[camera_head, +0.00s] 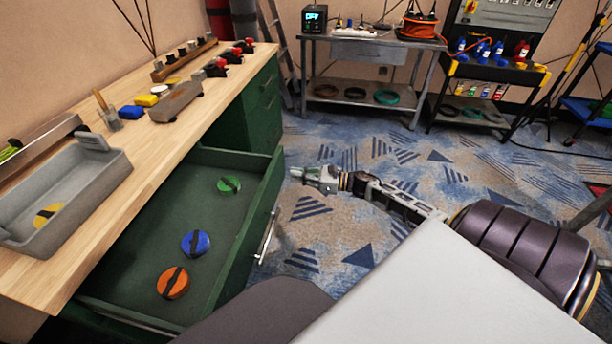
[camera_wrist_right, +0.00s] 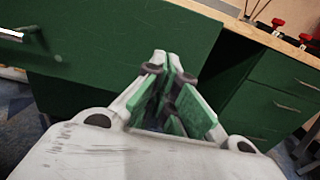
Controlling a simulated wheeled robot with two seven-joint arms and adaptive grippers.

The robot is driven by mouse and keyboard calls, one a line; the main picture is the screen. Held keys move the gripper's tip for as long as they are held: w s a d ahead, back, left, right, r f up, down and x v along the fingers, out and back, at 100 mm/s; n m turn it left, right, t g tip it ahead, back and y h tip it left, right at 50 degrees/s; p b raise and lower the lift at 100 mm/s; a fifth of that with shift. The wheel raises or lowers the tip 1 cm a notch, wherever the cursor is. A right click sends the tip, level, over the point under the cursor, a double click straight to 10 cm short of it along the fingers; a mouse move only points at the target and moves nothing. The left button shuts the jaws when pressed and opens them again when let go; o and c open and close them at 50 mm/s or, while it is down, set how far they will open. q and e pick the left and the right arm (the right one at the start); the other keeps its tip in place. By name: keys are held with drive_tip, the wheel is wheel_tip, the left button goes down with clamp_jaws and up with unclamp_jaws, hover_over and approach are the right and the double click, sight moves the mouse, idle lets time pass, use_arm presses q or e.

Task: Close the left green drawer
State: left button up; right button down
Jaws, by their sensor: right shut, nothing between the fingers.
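The left green drawer (camera_head: 248,246) is pulled out from under the wooden worktop. Its front, with a silver handle (camera_head: 267,236), faces right in the head view. Inside lie a green disc (camera_head: 229,184), a blue disc (camera_head: 195,243) and an orange disc (camera_head: 173,283). My right gripper (camera_head: 297,173) is shut and empty, beyond the far end of the drawer front. In the right wrist view, the gripper (camera_wrist_right: 170,62) points toward green cabinet surfaces, with a handle (camera_wrist_right: 20,33) at upper left. Contact cannot be told. My left gripper is not in view.
The worktop (camera_head: 150,175) holds a grey tray (camera_head: 112,180), sponges and tools. Closed green drawers (camera_head: 265,95) stand beyond the open one. A metal table (camera_head: 365,45) and a tool cart (camera_head: 490,75) stand at the back. The patterned floor between is clear.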

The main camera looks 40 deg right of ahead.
sight(280, 173)
drive_tip(key=shift+x, duration=1.65)
use_arm(q)
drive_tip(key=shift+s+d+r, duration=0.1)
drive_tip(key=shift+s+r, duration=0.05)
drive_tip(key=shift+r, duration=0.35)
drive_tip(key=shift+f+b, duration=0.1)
drive_tip(key=shift+b, duration=0.2)
use_arm(e)
drive_tip(key=shift+w+a, duration=0.1)
drive_tip(key=shift+w, duration=0.05)
